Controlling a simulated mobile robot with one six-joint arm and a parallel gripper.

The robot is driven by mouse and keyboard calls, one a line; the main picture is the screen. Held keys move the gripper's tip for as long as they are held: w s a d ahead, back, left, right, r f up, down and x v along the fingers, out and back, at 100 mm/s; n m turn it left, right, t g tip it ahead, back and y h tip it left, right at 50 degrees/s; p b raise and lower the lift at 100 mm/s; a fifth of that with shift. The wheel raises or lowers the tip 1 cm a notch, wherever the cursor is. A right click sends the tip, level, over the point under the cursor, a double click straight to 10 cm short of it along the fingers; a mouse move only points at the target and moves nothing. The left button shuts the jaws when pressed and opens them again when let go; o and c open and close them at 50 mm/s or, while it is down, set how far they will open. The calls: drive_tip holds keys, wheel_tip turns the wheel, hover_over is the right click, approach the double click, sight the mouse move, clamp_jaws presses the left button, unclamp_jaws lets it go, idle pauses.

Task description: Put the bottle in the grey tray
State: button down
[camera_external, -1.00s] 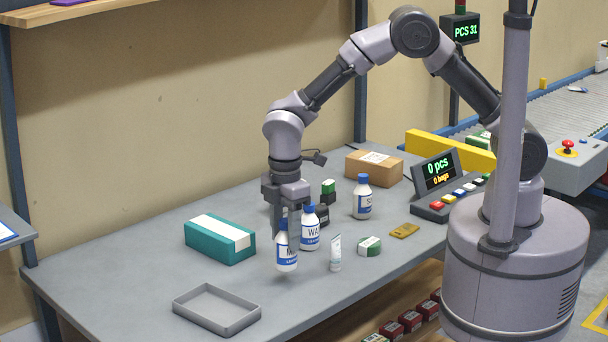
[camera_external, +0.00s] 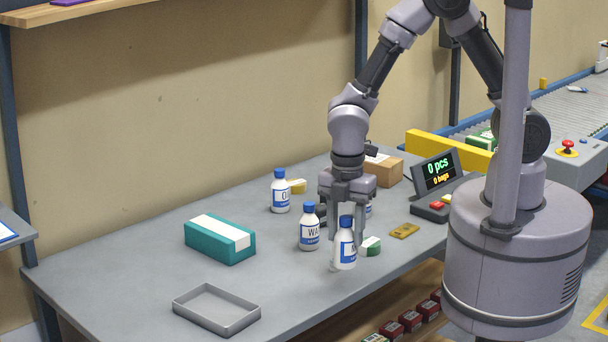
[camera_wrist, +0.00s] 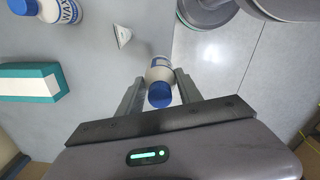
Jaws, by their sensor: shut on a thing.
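My gripper (camera_external: 346,222) is shut on a white bottle (camera_external: 344,254) with a blue cap and a blue-and-white label. The bottle hangs upright between the fingers near the table's front edge; it also shows in the wrist view (camera_wrist: 160,75), between the fingertips. Its height above the table is hard to tell. The grey tray (camera_external: 240,324) is shallow and empty, at the table's front left, well to the left of my gripper. The tray is not in the wrist view.
A similar bottle (camera_external: 309,234) stands just left of my gripper, another (camera_external: 280,195) farther back. A teal box (camera_external: 218,247) lies behind the tray. A green-and-white round item (camera_external: 371,246) sits right of the held bottle.

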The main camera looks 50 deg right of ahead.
drive_tip(key=a+r+n+p, duration=0.2)
drive_tip(key=a+n+p, duration=0.2)
drive_tip(key=a+n, duration=0.75)
drive_tip(key=w+a+f+n+b, duration=0.1)
drive_tip(key=w+a+f+b, duration=0.2)
drive_tip(key=w+a+f, duration=0.2)
drive_tip(key=shift+w+a+b, duration=0.3)
drive_tip(key=shift+w+a, duration=1.35)
drive_tip(key=shift+a, duration=1.95)
drive_tip(key=shift+f, duration=0.1)
drive_tip(key=shift+f, duration=0.5)
drive_tip(key=c, duration=0.8)
unclamp_jaws()
drive_tip(key=shift+r, duration=0.15)
